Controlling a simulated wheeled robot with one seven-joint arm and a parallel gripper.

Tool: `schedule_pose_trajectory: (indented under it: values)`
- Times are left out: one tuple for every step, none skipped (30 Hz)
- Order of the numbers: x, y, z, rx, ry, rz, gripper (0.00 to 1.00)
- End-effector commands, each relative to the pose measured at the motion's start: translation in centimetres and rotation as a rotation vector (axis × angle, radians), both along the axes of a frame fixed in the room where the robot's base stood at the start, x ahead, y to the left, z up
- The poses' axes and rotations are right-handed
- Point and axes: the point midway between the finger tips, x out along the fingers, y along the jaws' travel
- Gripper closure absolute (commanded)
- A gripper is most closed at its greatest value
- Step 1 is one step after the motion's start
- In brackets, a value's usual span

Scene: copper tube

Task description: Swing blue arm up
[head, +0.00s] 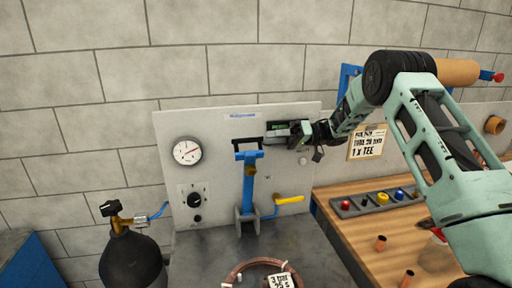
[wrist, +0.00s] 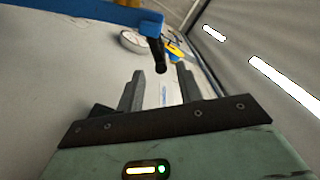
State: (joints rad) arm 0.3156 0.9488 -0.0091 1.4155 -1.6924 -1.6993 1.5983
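The blue arm (head: 249,185) stands upright in front of the grey panel, on a grey bracket at its foot. A black bar handle (head: 245,142) crosses its top. In the wrist view the blue arm (wrist: 75,10) runs along the top left, and its black handle (wrist: 158,57) sticks out toward the gap between my fingertips. My gripper (head: 272,133) is beside the arm's top, on the right, pointing left along the panel. In the wrist view my gripper (wrist: 160,78) has its two fingers apart with nothing between them. The handle appears just beyond the fingertips; contact is not visible.
The panel (head: 215,125) carries a round gauge (head: 187,151) and black knobs. A yellow lever (head: 289,199) is right of the arm's foot. A dark gas cylinder (head: 132,258) stands left. A copper coil (head: 262,266) lies in front. A wooden bench (head: 350,225) with fittings is right.

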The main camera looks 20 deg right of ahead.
Motion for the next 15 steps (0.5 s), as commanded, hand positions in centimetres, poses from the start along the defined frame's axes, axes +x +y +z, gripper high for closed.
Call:
schedule_pose_trajectory:
  values:
    - [-0.2, -1.4, -0.6, -0.002, -0.001, -0.003, 0.64]
    - [-0.3, -2.1, -0.6, -0.002, -0.001, -0.003, 0.64]
    - [-0.4, -3.1, -0.5, -0.002, -0.002, -0.004, 0.64]
    - [-0.5, -3.7, -0.5, -0.002, -0.002, -0.004, 0.64]
    - [-0.6, -4.4, -0.5, -0.001, -0.001, -0.004, 0.64]
    - [-0.7, -5.2, -0.5, -0.002, -0.001, -0.003, 0.64]
    - [-0.8, -5.9, -0.5, -0.002, -0.001, -0.003, 0.64]
    - [-0.9, -6.4, -0.4, -0.002, -0.001, -0.003, 0.64]
    - [-1.0, -7.1, -0.4, -0.002, 0.0, -0.002, 0.64]
    - [-1.1, -7.6, -0.4, -0.002, 0.0, -0.002, 0.64]
    - [-1.2, -8.0, -0.3, -0.001, 0.0, -0.001, 0.64]
    - [-1.2, -8.5, -0.3, -0.002, -0.001, -0.003, 0.64]
    - [-1.3, -8.9, -0.3, -0.001, 0.0, -0.002, 0.64]
    - [-1.3, -9.1, -0.2, -0.001, 0.0, -0.001, 0.64]
    - [-1.4, -9.4, -0.2, -0.001, 0.0, -0.001, 0.64]
